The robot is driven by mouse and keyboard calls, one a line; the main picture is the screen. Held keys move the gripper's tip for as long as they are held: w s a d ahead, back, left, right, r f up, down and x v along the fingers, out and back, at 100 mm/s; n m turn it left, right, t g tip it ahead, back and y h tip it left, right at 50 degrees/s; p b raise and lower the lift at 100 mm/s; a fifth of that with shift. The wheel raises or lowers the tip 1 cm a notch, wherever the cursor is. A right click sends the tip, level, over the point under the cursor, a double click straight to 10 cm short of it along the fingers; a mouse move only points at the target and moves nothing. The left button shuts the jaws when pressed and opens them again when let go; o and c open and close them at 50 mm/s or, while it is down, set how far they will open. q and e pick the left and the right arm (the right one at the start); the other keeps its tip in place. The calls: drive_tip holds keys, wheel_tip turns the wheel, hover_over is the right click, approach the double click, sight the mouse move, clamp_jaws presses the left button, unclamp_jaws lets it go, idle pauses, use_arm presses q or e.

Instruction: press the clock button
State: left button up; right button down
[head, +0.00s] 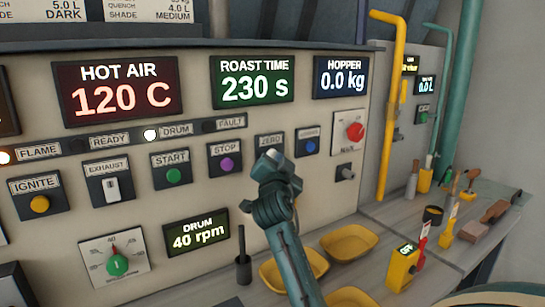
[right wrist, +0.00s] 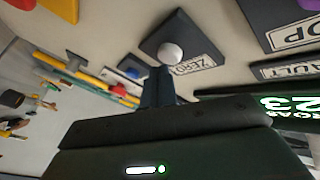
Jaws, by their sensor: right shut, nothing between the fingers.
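A panel plate labelled ZERO (head: 270,141) sits below the roast time display (head: 252,82), which reads 230 s. No label saying clock is readable. In the right wrist view, the ZERO plate (right wrist: 192,65) carries a round white button (right wrist: 170,53). My right gripper (head: 272,160) is shut and empty in front of this plate, hiding most of it in the head view. In the right wrist view, the shut fingertips (right wrist: 160,72) are just below the white button. I cannot tell whether they touch it. My left gripper is not in view.
The purple STOP button (head: 227,164) is left of the gripper, and a blue button (head: 310,146) is right of it. A red knob (head: 355,131) is farther right. Yellow bowls (head: 348,243) and a yellow OFF box (head: 401,268) stand on the bench below.

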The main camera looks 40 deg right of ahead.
drive_tip(key=shift+w+b, duration=0.3)
drive_tip(key=shift+w, duration=0.15)
idle(0.7)
drive_tip(key=shift+s, duration=0.95)
drive_tip(key=s+p, duration=0.1)
drive_tip(key=s, duration=0.5)
drive_tip(key=shift+a, duration=0.4)
drive_tip(key=shift+f, duration=0.1)
idle(0.5)
